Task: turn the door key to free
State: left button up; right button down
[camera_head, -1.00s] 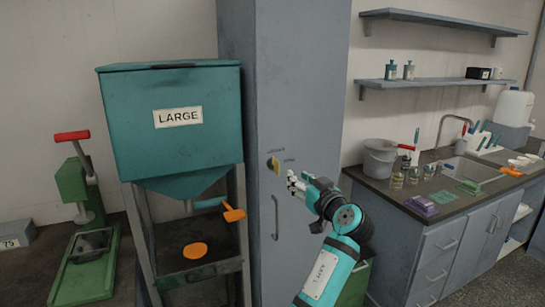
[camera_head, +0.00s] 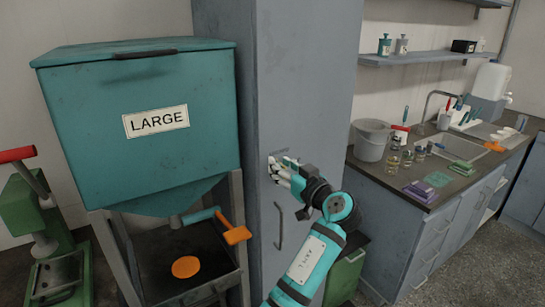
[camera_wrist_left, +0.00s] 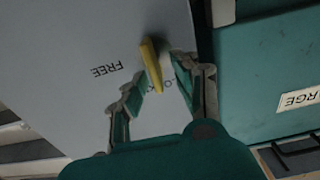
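The yellow door key (camera_wrist_left: 151,65) sits in the lock on the tall grey cabinet door (camera_head: 300,90). In the left wrist view it stands between the fingertips of my left gripper (camera_wrist_left: 156,80), with a gap visible on either side. The fingers are apart. The label FREE (camera_wrist_left: 106,69) shows upside down to the left of the key; another label is partly hidden behind the key and fingers. In the head view my left gripper (camera_head: 277,168) is at the lock and hides most of the key. My right gripper is not in view.
The door handle (camera_head: 279,226) is below the lock. A teal hopper marked LARGE (camera_head: 140,90) stands left of the cabinet, with an orange-handled lever (camera_head: 236,235) sticking out. A counter with a grey bucket (camera_head: 371,140) and a sink is at right.

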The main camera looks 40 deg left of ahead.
pick_arm(q)
jog(key=shift+w+a, duration=0.1)
jog(key=shift+r, duration=0.1)
jog(key=shift+c, duration=0.4)
grip_shut()
